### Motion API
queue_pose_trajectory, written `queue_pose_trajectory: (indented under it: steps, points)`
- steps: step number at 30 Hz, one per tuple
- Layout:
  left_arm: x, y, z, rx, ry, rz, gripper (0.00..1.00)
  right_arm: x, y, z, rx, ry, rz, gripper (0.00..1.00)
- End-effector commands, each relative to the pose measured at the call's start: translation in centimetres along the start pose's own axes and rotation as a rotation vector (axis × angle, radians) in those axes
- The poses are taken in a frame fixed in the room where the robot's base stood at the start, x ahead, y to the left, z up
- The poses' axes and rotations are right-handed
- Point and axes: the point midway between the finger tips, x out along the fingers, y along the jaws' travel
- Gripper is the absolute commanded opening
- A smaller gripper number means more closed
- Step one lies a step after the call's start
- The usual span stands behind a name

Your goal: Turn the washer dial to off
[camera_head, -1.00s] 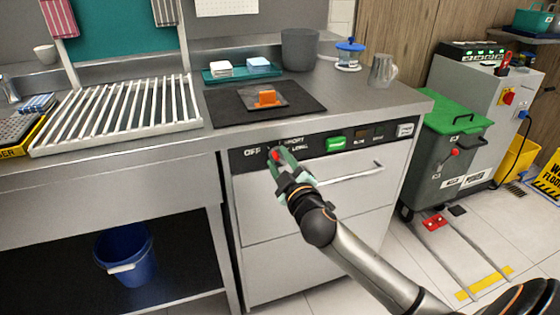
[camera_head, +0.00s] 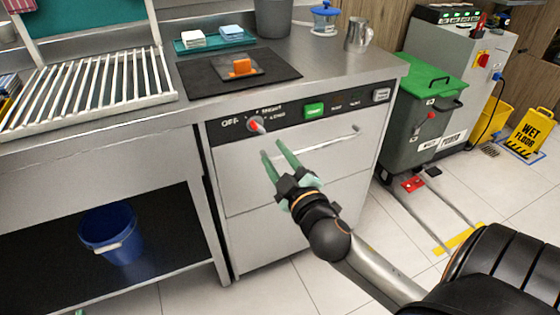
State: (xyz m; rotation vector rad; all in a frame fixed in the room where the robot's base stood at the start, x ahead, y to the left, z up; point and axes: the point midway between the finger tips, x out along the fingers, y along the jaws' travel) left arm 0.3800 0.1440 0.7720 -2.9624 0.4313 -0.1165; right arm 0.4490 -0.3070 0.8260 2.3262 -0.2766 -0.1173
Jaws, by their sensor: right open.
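The washer (camera_head: 290,170) stands under the steel counter, with a black control panel along its top front. Its dial (camera_head: 257,124) is a round grey knob with a red mark, between the OFF label on its left and the SHORT and LONG labels on its right. I cannot tell exactly where the mark points. My right gripper (camera_head: 273,147) is open and empty, with its two green fingers pointing up just below the dial, apart from it. Of my left gripper at most a green sliver shows at the bottom left edge.
A green start button (camera_head: 314,110) and a grey button (camera_head: 381,95) sit on the panel, right of the dial. The washer's bar handle (camera_head: 330,140) lies right of my fingers. A blue bucket (camera_head: 110,232) stands on the shelf at left. A green-lidded bin (camera_head: 428,110) stands at right.

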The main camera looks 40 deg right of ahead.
Motion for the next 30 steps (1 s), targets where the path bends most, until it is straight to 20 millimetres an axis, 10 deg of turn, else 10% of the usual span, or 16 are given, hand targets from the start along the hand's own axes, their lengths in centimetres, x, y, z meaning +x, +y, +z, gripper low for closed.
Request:
queue_pose_trajectory:
  steps: [25,30]
  points:
    - [-0.1,0.1,-0.5,0.008,0.012,0.007,0.50,-1.9,-0.2,0.0,0.003,0.002,-0.006,0.45]
    - [-0.1,0.1,-0.4,0.007,0.011,0.005,0.50,-3.2,-4.5,-0.9,0.098,0.065,-0.142,0.45]
